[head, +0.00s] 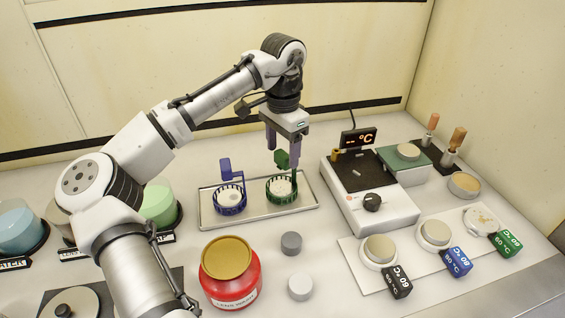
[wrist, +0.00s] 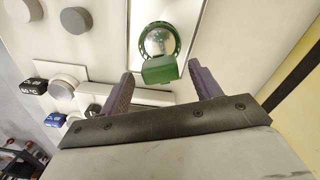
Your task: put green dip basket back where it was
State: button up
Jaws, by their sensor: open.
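The green dip basket (head: 281,189) stands upright at the right end of the shallow metal tray (head: 231,220), with pale contents inside. Its green grip block (head: 282,158) sticks up above the basket. In the wrist view the green basket (wrist: 160,40) lies just beyond my fingertips, and its block (wrist: 160,70) shows in the gap between them. My gripper (head: 284,150) is open, pointing down over the basket, with a finger on either side of the block. It holds nothing, and I see a gap to both fingers (wrist: 162,72).
A blue dip basket (head: 230,200) stands close by on the tray's left. A hotplate (head: 378,205) with a temperature display (head: 358,138) is to the right. A red jar (head: 230,278) and small grey cylinders (head: 291,243) stand in front. Lidded wells with black, blue and green labels (head: 505,242) are front right.

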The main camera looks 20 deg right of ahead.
notch_tip(320, 180, up, 8)
jog(key=shift+b, duration=0.35)
dwell(1.4)
